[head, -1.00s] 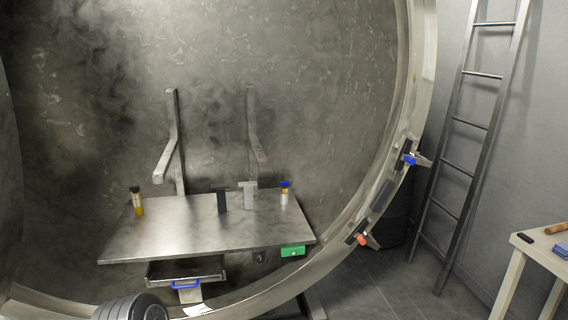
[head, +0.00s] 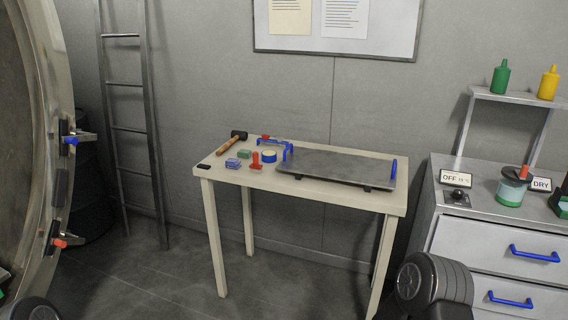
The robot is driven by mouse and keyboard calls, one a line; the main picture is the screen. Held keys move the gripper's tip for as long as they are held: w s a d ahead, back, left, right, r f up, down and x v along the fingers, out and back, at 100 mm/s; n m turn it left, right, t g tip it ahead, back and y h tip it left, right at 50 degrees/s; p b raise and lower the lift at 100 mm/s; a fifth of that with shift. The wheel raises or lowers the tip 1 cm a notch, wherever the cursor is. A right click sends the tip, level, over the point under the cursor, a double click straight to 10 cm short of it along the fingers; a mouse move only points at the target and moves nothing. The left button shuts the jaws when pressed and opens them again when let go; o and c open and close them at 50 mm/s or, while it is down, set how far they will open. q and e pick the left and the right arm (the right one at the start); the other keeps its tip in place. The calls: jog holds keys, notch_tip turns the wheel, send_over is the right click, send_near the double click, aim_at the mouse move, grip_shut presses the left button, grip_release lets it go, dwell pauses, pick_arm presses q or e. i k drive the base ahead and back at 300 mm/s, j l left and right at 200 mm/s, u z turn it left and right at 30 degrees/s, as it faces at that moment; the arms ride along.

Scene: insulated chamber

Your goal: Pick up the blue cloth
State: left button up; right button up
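A small folded blue cloth (head: 233,164) lies on the left part of the pale table (head: 330,192), near its front edge. It sits to the left of a red stamp-like object and in front of a small green block. Neither gripper shows in the head view. Only dark rounded parts of my own arms show at the bottom left and bottom right.
The table also holds a mallet (head: 232,143), the green block (head: 244,154), the red object (head: 255,161), a blue-and-yellow roll (head: 269,156) and a metal tray (head: 337,169) with blue handles. A ladder (head: 131,128) stands left; a drawer cabinet (head: 483,240) stands right. Floor before the table is clear.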

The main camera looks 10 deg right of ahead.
aim_at(232, 162)
jog(key=i+u, duration=0.1)
jog(key=u, duration=0.3)
jog(key=i+l+u, duration=0.1)
jog(key=u, duration=0.3)
jog(key=i+l+u, duration=0.15)
jog(key=i+l, duration=0.2)
jog(key=i+l+u, duration=0.15)
jog(key=i+l, duration=0.15)
jog(key=i+l+u, duration=0.15)
jog(key=l, duration=0.3)
jog(key=i+l+u, duration=0.2)
jog(key=i+l, duration=0.2)
jog(key=l, duration=0.05)
